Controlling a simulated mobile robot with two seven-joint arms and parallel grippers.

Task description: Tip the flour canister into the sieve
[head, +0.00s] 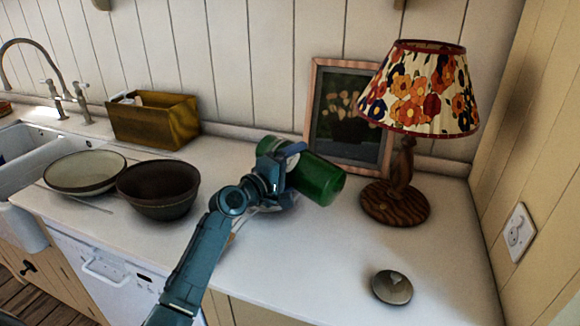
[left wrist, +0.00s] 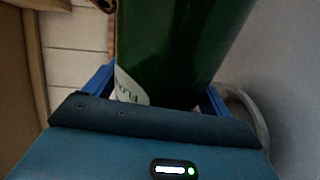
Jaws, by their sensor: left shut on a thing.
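The flour canister (head: 318,180) is a dark green cylinder, steeply tilted above the worktop, one end pointing to the lower right. My left gripper (head: 280,168) is shut on its side. In the left wrist view the canister (left wrist: 175,50) fills the space between the blue fingers (left wrist: 160,95), and part of a white label with lettering (left wrist: 130,88) shows. No sieve can be made out for certain. A pale curved rim (left wrist: 242,108) shows beside the gripper in the wrist view, mostly hidden. My right gripper is not in view.
A dark bowl (head: 158,192) and a cream bowl (head: 85,173) stand left. A lamp (head: 395,205) and framed picture (head: 318,115) stand behind and right of the canister. A round metallic disc (head: 392,287) lies front right. The worktop between disc and gripper is clear.

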